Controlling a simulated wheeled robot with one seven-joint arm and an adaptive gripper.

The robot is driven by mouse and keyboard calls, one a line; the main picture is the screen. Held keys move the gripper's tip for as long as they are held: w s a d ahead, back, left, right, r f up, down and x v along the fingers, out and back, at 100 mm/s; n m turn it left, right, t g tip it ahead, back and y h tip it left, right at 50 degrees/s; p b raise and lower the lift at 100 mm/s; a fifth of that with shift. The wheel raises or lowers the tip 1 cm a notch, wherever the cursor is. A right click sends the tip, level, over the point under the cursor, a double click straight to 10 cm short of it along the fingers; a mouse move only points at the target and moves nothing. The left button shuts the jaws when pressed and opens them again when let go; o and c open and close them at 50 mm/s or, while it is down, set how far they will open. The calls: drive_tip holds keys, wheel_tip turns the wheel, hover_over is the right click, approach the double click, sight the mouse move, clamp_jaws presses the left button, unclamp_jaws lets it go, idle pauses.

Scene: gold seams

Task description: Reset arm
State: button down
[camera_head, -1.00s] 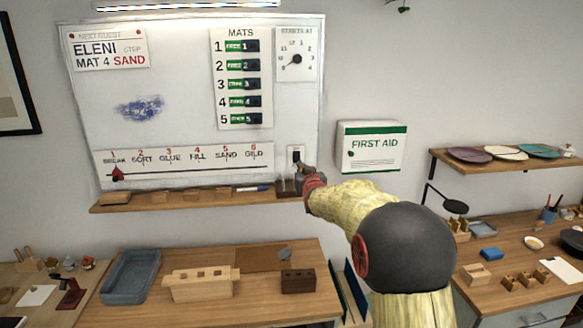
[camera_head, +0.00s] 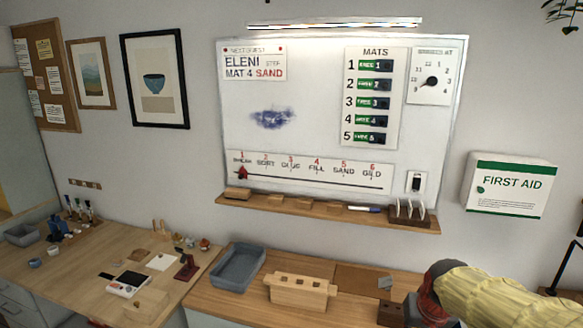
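My arm (camera_head: 500,297) shows at the lower right, with its yellow sleeve and a dark grey and red joint at its left end. It hangs in front of the right part of the middle bench. I see no gripper fingers in this view, so their opening does not show. The wall switch (camera_head: 416,182) on the right part of the whiteboard (camera_head: 320,135) is clear of my arm. The red pointer (camera_head: 242,173) on the step scale stands at the far left, at BREAK.
A ledge (camera_head: 330,213) under the board bears wooden blocks, a marker and a slotted rack (camera_head: 408,212). The middle bench holds a grey tray (camera_head: 238,267), a pale wooden box (camera_head: 298,291) and a dark block (camera_head: 390,313). A first aid box (camera_head: 508,186) hangs at right.

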drive_tip(key=s+a+r, duration=0.2)
drive_tip(key=s+a, duration=0.1)
drive_tip(key=s, duration=0.3)
drive_tip(key=s+a+r+n, duration=0.1)
drive_tip(key=s+a+r, duration=0.1)
drive_tip(key=s, duration=0.5)
drive_tip(key=s+a+r+n+t, duration=0.1)
drive_tip(key=s+a+r, duration=0.1)
drive_tip(key=s+a, duration=0.2)
drive_tip(key=s, duration=0.3)
drive_tip(key=shift+s+y, duration=0.2)
drive_tip(key=shift+y, duration=0.2)
drive_tip(key=c, duration=2.5)
unclamp_jaws()
drive_tip(key=shift+a, duration=0.1)
drive_tip(key=shift+c, duration=0.2)
